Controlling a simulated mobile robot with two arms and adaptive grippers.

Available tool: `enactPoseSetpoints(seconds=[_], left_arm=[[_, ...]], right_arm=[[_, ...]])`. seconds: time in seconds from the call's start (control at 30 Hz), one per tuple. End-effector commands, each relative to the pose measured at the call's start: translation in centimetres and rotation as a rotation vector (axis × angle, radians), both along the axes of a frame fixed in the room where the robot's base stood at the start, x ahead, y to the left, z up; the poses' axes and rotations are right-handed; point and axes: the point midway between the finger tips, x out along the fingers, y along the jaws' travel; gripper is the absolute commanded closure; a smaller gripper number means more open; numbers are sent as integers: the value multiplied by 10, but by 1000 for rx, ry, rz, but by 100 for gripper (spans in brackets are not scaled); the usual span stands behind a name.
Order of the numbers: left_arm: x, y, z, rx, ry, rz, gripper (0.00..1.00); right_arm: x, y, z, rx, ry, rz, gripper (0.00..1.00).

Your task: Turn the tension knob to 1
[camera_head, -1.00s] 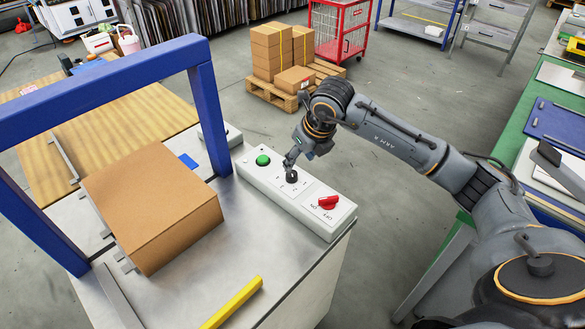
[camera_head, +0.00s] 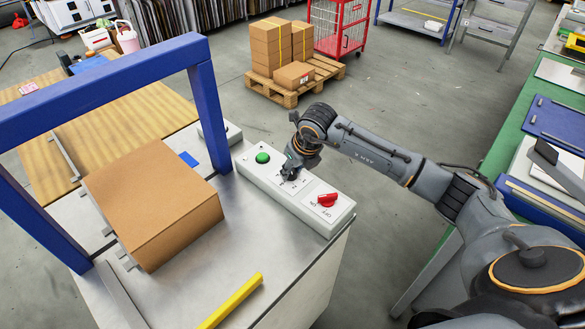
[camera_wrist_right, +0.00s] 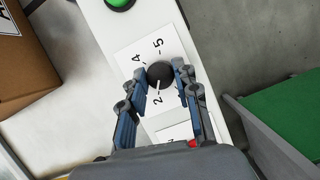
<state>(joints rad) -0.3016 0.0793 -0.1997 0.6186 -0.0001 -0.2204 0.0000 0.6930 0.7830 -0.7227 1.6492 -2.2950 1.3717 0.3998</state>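The black tension knob (camera_wrist_right: 160,74) sits on a white label of the pale control box (camera_head: 332,222). Its white pointer line points down towards the printed 2 in the right wrist view. In the head view my right gripper (camera_head: 290,173) is down on the box and hides most of the knob. My left gripper is not in view.
A cardboard carton (camera_head: 155,205) stands under the blue gantry frame (camera_head: 205,110). A yellow bar (camera_head: 232,301) lies on the metal top.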

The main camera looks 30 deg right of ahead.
Motion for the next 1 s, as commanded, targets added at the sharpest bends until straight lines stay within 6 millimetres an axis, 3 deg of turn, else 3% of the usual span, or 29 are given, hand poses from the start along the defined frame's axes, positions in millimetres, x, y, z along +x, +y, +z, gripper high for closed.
enactPoseSetpoints(seconds=[0.03,0.07,0.47,1.0], left_arm=[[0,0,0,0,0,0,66],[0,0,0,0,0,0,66],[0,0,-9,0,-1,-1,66],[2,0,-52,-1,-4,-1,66]], right_arm=[[0,0,0,0,0,0,94],[0,0,0,0,0,0,100],[0,-1,-2,0,0,62,100],[2,-3,-3,1,-2,505,100]])
